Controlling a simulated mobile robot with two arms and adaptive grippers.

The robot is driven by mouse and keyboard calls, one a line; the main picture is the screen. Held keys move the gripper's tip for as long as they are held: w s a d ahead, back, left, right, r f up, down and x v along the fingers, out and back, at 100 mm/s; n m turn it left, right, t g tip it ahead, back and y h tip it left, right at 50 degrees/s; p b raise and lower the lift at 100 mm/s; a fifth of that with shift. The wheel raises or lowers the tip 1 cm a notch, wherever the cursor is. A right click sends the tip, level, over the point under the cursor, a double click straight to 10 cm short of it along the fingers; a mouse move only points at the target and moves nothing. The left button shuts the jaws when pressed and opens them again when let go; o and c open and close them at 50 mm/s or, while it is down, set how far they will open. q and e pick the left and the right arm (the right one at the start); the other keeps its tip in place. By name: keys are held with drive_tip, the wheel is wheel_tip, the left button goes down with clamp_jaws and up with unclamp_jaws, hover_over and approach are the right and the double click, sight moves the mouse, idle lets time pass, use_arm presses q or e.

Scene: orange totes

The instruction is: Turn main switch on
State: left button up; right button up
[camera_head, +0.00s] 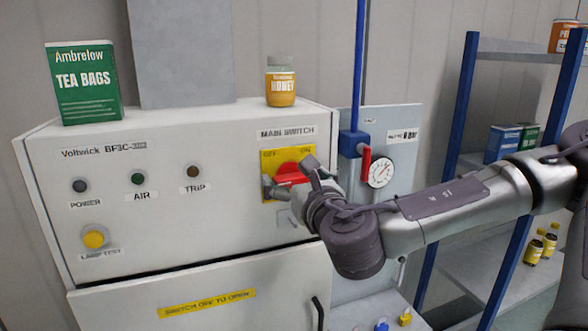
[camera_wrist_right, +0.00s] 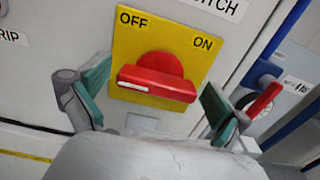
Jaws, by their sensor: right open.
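The main switch is a red rotary handle (camera_head: 290,174) on a yellow plate (camera_head: 269,157) marked OFF at left and ON at right, on the front of a white cabinet. In the right wrist view the red handle (camera_wrist_right: 158,82) lies roughly crosswise, its white-marked end to the left, below OFF. My right gripper (camera_head: 287,181) is at the switch. In the wrist view its open fingers (camera_wrist_right: 157,88) stand on either side of the handle, with visible gaps. In the head view the gripper hides part of the handle and plate. My left gripper is not in view.
The white cabinet (camera_head: 230,225) has POWER, AIR and TRIP lamps that look unlit, and a yellow lamp-test button (camera_head: 95,237). A tea box (camera_head: 84,83) and honey jar (camera_head: 281,82) stand on top. A red-handled valve (camera_head: 366,163) and gauge (camera_head: 381,172) are close right of the switch.

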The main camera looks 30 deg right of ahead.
drive_tip(key=shift+w, duration=0.2)
drive_tip(key=shift+s, duration=0.1)
drive_tip(key=c, duration=1)
drive_tip(key=shift+f+m+b, duration=0.1)
drive_tip(key=shift+m+b, duration=0.3)
drive_tip(key=shift+b, duration=0.35)
drive_tip(key=shift+c, duration=0.2)
drive_tip(key=m+b, duration=0.4)
drive_tip(key=b, duration=0.1)
drive_tip(key=m+b, duration=0.4)
drive_tip(key=shift+d+f+b, duration=0.15)
drive_tip(key=shift+b, duration=0.2)
drive_tip(key=m+b, duration=0.3)
drive_tip(key=m, duration=0.1)
drive_tip(key=shift+m+b, duration=1.8)
drive_tip(key=shift+m, duration=0.7)
drive_tip(key=shift+d, duration=0.1)
drive_tip(key=o, duration=1)
drive_tip(key=shift+o, duration=0.2)
